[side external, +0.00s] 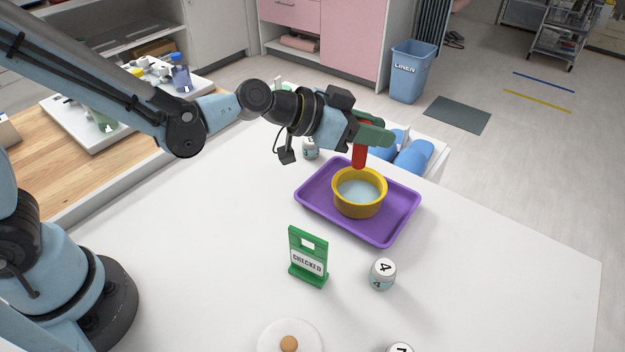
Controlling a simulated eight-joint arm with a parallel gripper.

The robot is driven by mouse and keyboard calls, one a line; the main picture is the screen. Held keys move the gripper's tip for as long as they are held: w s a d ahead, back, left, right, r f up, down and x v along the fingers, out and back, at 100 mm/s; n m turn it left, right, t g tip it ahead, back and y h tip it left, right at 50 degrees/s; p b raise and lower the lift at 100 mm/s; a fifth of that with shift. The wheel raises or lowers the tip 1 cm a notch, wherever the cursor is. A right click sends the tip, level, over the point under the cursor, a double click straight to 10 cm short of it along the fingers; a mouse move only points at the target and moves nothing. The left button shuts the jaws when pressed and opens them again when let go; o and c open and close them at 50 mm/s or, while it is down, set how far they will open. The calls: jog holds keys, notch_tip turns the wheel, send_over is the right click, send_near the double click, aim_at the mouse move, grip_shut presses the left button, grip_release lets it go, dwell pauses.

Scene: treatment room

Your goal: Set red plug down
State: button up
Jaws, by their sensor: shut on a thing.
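My gripper (376,138) has green fingers and is shut on the red plug (360,156). The plug hangs roughly upright from the fingers, its lower end above the yellow bowl (345,203). It looks apart from the bowl, over its far rim, though the exact height is hard to tell. The bowl has a pale blue inside and stands on a purple tray (313,204) on the white table (220,240).
A green "CHECKED" sign (308,257) and a white container marked 4 (382,273) stand in front of the tray. A white dish (268,336) with a tan knob is at the front edge. Another container (310,148) stands behind. Blue rolls (414,156) lie beyond the table.

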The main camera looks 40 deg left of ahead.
jog(key=a+n+t+y, duration=0.2)
jog(key=a+n+y, duration=0.2)
jog(key=a, duration=1.5)
jog(key=shift+w+a+f, duration=0.6)
jog(key=shift+a+f, duration=1.15)
jog(key=shift+a, duration=0.15)
jog(key=shift+w+a+f, duration=0.65)
jog(key=shift+a+f, duration=1.15)
jog(key=shift+a, duration=0.15)
jog(key=shift+w+a+f, duration=0.6)
jog(key=shift+a+f, duration=1.15)
jog(key=shift+a, duration=0.15)
jog(key=shift+f, duration=0.15)
jog(key=o, duration=1)
